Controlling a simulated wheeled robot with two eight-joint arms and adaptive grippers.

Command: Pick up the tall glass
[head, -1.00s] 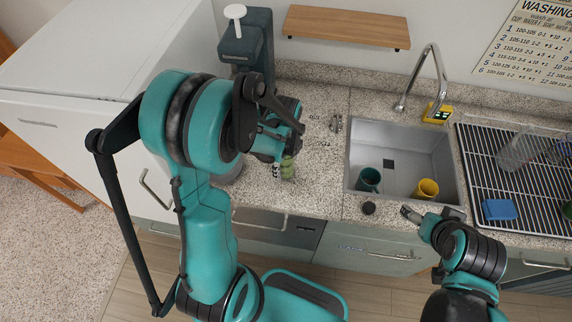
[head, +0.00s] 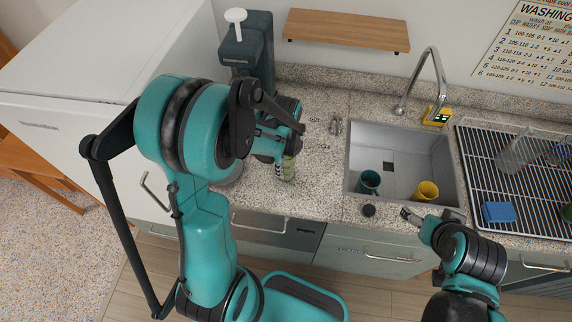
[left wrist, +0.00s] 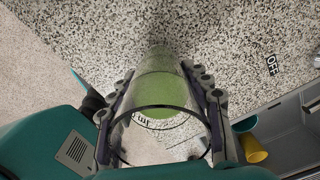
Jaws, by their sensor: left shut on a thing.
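The tall glass (left wrist: 160,92) is clear with a green lower part. In the left wrist view it stands between the two fingers of my left gripper (left wrist: 160,112), its round rim toward the camera. The left gripper is shut on it.
The sink (head: 400,142) holds a teal cup (head: 369,182) and a yellow cup (head: 427,190). A dish rack (head: 490,180) with a clear glass (head: 514,154) and blue sponge (head: 499,212) is on the right. A dark dispenser (head: 247,52) stands behind my left arm.

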